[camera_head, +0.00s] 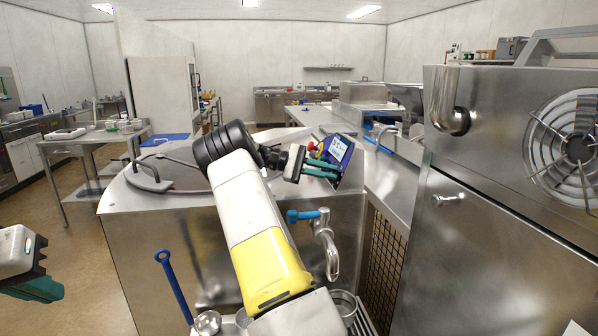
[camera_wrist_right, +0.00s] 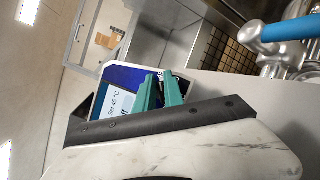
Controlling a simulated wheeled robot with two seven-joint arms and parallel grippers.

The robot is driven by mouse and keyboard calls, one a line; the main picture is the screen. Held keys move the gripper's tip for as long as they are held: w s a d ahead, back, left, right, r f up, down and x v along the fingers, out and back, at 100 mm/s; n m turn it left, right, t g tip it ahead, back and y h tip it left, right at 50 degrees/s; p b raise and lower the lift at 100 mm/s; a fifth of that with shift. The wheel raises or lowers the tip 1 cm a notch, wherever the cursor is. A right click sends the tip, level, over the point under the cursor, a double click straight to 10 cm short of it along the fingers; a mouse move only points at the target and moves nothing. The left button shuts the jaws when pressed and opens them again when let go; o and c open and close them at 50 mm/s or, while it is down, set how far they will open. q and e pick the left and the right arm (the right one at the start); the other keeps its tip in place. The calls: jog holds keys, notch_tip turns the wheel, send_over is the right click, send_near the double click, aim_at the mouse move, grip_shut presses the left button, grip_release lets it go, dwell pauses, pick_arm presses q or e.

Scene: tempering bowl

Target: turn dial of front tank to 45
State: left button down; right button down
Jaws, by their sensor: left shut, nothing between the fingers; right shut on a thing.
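The front tank (camera_head: 160,235) is a steel cabinet with a rounded top in the middle of the head view. Its blue control panel (camera_head: 341,150) with a lit screen is at its right side. In the right wrist view, the panel's screen (camera_wrist_right: 121,106) reads "Set 45 °C", with further text partly cut off. My right gripper (camera_head: 322,170) is at the panel, its teal fingers (camera_wrist_right: 160,90) shut on the dial. The dial itself is hidden by the fingers. My left gripper (camera_head: 42,288) is shut and empty at the lower left, away from the tank.
A red and yellow stop button (camera_head: 314,148) is close to my right gripper. A blue-handled tap (camera_head: 325,240) and a blue ladle (camera_head: 172,285) are at the tank's front. A large steel machine (camera_head: 500,200) with a fan stands at the right. Open floor lies at the left.

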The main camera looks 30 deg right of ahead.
jog(key=shift+w+f, duration=0.2)
jog(key=shift+f, duration=0.1)
jog(key=c, duration=1.5)
grip_release()
jog(key=shift+w, duration=0.15)
jog(key=shift+r, duration=0.1)
jog(key=shift+v, duration=3.85)
